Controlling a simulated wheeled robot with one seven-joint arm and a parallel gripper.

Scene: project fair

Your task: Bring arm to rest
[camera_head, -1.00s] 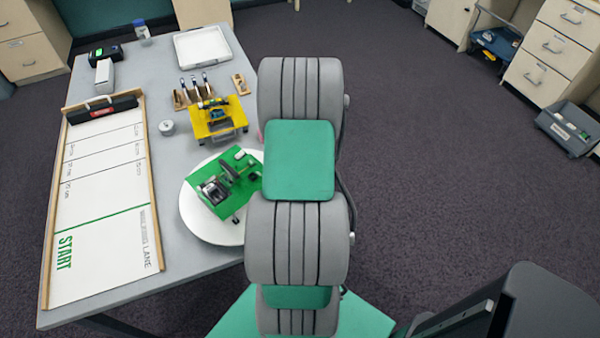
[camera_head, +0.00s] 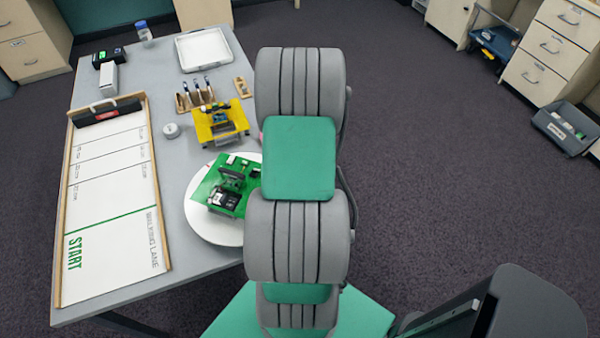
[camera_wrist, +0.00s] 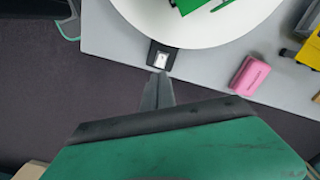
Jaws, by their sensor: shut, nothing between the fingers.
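My arm (camera_head: 298,160) shows from above in the head view, folded up in front of the camera beside the table's right edge. My gripper is hidden behind the arm in that view. In the wrist view my gripper (camera_wrist: 159,82) is shut and empty. Its fingertips show near the table's edge, close to a small dark plate with a white centre (camera_wrist: 161,59). I cannot tell how high above it they are.
The grey table (camera_head: 185,260) holds a white turntable (camera_head: 205,228) with a green board, a yellow stand (camera_head: 220,125), a walking-lane board (camera_head: 112,262) and a white tray (camera_head: 203,50). A pink block (camera_wrist: 249,76) lies near the table edge.

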